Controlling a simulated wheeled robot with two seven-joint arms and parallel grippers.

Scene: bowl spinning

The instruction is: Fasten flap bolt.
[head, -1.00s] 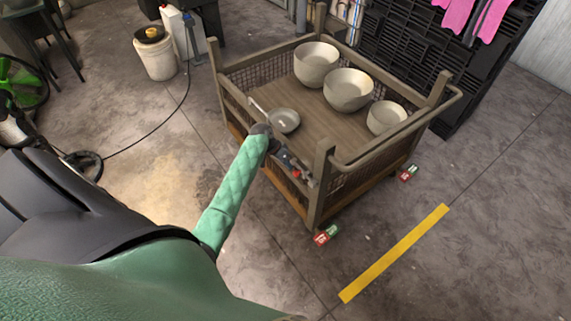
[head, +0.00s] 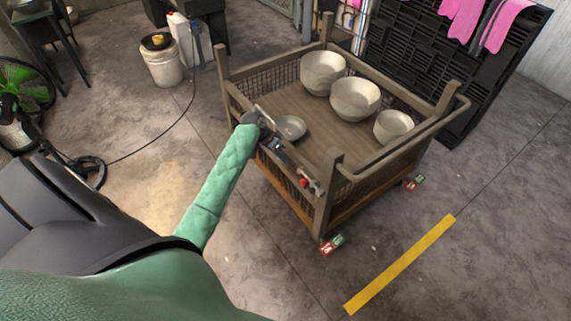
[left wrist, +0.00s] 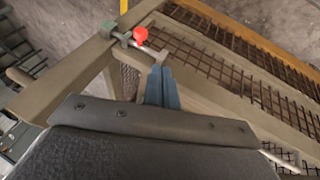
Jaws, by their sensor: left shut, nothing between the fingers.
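The flap bolt is a small metal rod with a red knob (head: 303,182), mounted near the front corner post of the mesh crate (head: 333,190). In the left wrist view the red knob (left wrist: 140,35) and rod show beside the post, ahead of my fingers. My left gripper (head: 279,148) is over the crate's left-hand top rail, a short way from the knob. Its blue fingers (left wrist: 161,70) are shut and empty, and no contact with the knob shows. Whether the fingertips touch the metal piece just ahead cannot be told. My right gripper is not in view.
Several bowls (head: 354,98) stand on the crate's wooden floor; a smaller one (head: 291,128) sits close to my left gripper. A white bucket (head: 161,65) and a green fan (head: 28,88) stand left. The floor near the yellow stripe (head: 400,264) is clear.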

